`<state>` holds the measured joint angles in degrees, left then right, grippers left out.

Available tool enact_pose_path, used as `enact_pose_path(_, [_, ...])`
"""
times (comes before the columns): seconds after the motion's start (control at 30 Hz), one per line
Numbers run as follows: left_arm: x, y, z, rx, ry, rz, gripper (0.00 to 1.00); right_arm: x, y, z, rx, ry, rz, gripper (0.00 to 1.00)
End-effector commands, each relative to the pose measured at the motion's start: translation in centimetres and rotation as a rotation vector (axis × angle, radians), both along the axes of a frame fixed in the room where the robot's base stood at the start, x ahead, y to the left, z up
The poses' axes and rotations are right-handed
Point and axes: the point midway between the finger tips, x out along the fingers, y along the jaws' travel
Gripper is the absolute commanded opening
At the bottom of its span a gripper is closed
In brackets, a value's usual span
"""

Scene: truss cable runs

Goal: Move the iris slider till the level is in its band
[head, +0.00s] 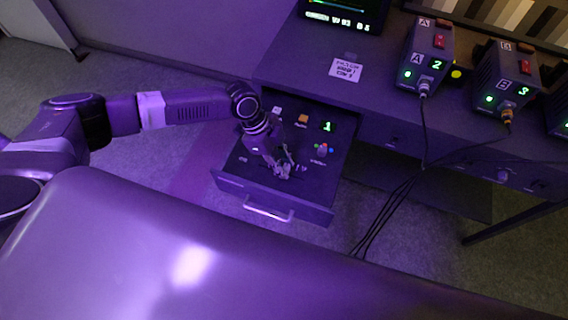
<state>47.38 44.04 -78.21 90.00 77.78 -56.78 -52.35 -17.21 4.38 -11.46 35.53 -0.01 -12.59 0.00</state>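The open drawer (232,184) under the desk holds a dark control panel (318,175). My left gripper (284,171) reaches down to the panel's front middle part. Its fingers are small and dark here, and I cannot tell whether they are open or shut. The iris slider cannot be made out; the gripper covers part of the panel. My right gripper is not in view.
The panel also has an orange button (302,119), a green "1" display (327,127) and a small joystick (322,149). Black cables (423,140) hang right of the drawer.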

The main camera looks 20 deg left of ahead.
Motion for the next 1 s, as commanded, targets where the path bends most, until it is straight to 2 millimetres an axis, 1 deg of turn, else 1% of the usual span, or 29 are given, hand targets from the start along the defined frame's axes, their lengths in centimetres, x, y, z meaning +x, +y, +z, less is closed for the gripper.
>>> enact_pose_path(0.03, [-0.02,0.01,0.02,0.0,0.001,0.0,0.12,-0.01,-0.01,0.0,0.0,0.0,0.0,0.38])
enact_pose_path(0.13, [-0.02,0.02,0.01,0.0,0.001,0.0,0.01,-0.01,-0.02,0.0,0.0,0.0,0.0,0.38])
enact_pose_path(0.17, [-0.02,0.02,0.01,0.0,0.001,0.001,0.0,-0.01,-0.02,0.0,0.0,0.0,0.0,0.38])
enact_pose_path(0.83, [0.01,0.23,0.06,0.0,0.001,0.001,0.0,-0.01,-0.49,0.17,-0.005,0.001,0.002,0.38])
enact_pose_path(0.87, [0.02,0.23,0.06,0.0,0.001,0.001,0.24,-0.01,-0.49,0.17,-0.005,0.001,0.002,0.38])
enact_pose_path(1.0, [0.02,0.23,0.06,0.0,0.0,0.001,0.39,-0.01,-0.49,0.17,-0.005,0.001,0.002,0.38])
